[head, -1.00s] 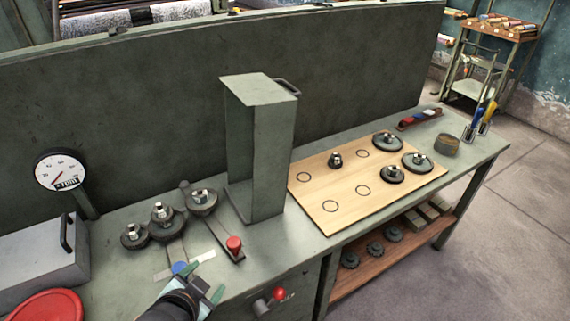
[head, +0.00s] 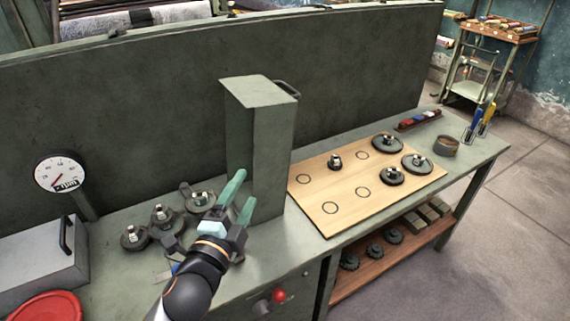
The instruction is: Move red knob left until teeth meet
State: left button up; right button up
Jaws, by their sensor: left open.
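My left gripper (head: 245,188) is over the bench by the gear group, its two green fingers apart and pointing up and away toward the green upright box. The red knob on the lever arm is hidden behind this gripper and its wrist. Gears sit at left: a small one (head: 134,238), a middle one (head: 162,216) and one farther right (head: 199,199), partly covered by the gripper. Whether their teeth touch cannot be made out. A sliver of the blue knob (head: 175,268) shows beside my wrist. My right gripper is not in view.
A green upright box (head: 258,150) stands close beyond the fingers. A wooden board (head: 340,205) with several gears lies to the right. A red ball handle (head: 279,295) sticks out of the bench front. A gauge (head: 60,173) and grey case (head: 35,265) are at left.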

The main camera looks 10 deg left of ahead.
pick_arm(q)
jog(key=d+r+m+t+h, duration=0.1)
jog(key=d+r+m+h, duration=0.7)
jog(key=m, duration=0.4)
jog(key=shift+w+h, duration=0.15)
jog(key=shift+h, duration=0.15)
jog(key=shift+d, duration=0.1)
